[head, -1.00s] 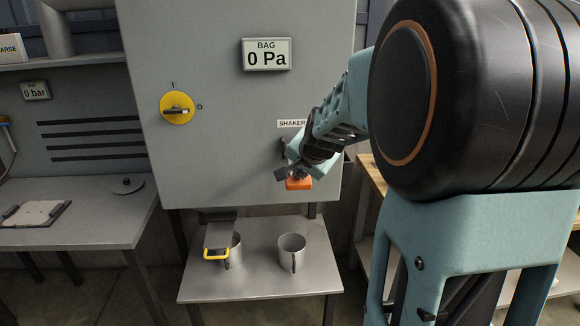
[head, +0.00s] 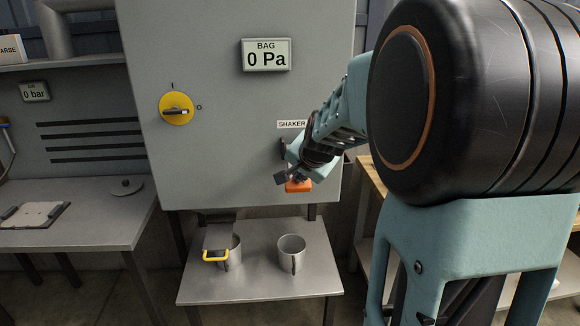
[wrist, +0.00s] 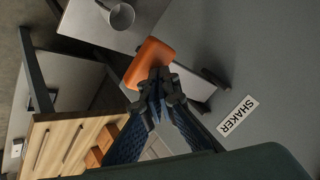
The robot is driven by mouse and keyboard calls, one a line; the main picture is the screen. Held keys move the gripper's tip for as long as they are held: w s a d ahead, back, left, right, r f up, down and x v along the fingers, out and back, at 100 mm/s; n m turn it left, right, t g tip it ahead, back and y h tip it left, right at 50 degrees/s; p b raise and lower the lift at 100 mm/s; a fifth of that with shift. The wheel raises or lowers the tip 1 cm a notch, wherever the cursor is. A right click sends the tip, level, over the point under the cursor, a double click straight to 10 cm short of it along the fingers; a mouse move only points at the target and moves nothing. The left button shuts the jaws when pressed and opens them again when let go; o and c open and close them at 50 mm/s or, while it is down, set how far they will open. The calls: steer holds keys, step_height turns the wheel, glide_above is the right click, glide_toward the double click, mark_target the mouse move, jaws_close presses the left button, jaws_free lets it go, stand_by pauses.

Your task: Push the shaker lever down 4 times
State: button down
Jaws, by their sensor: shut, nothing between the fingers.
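The shaker lever's orange handle (head: 299,186) shows low on the right of the grey cabinet front, below the SHAKER label (head: 292,124). In the wrist view the orange handle (wrist: 150,63) lies just past my fingertips, with the SHAKER label (wrist: 238,116) to the right. My gripper (head: 290,178) is shut with nothing between its fingers. In the wrist view the closed fingertips (wrist: 155,86) overlap the near edge of the handle; I cannot tell whether they touch it. My wrist hides most of the lever's arm in the head view.
The grey cabinet (head: 225,100) carries a yellow rotary switch (head: 177,109) and a BAG display (head: 266,55) reading 0 Pa. Below, a low table (head: 262,288) holds two metal mugs, one (head: 292,252) on the right. A wooden drawer unit (wrist: 70,140) stands near the arm.

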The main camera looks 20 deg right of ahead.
steer(key=shift+r+p, duration=2.15)
steer(key=shift+r, duration=0.85)
steer(key=shift+w+r, duration=0.1)
step_height(320, 180, up, 5)
steer(key=p, duration=0.3)
steer(key=shift+p, duration=0.3)
